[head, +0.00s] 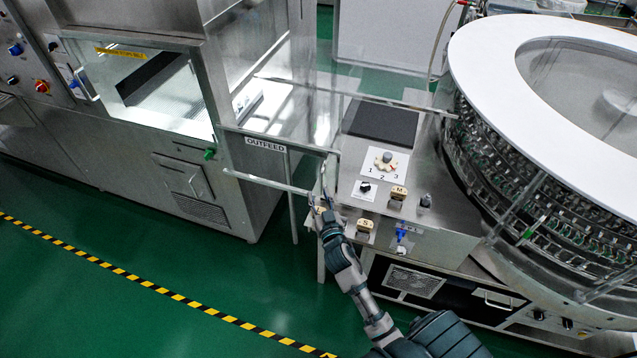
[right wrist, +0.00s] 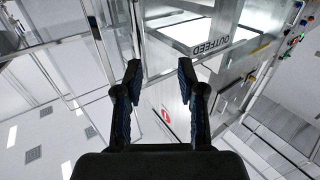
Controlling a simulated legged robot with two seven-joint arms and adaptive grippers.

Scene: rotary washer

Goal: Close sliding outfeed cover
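The outfeed cover (head: 297,112) looks like a clear, metal-edged panel on the machine, left of centre in the head view. The OUTFEED label (head: 265,144) is on the strip along its lower front; it also shows upside down in the right wrist view (right wrist: 216,34). A pale horizontal bar (head: 265,182) sticks out below the label. My right gripper (head: 325,190) is at the right end of this bar, beside the panel's right corner. In the right wrist view its fingers (right wrist: 160,80) are apart, with a frame edge showing behind the gap. Contact cannot be told. My left gripper is not in view.
The control panel with a 1-2-3 dial (head: 386,162) and switches stands just right of my right gripper. The round washer (head: 520,170) with its white ring is farther right. Green floor (head: 120,310) with a yellow-black line (head: 150,286) is open at lower left.

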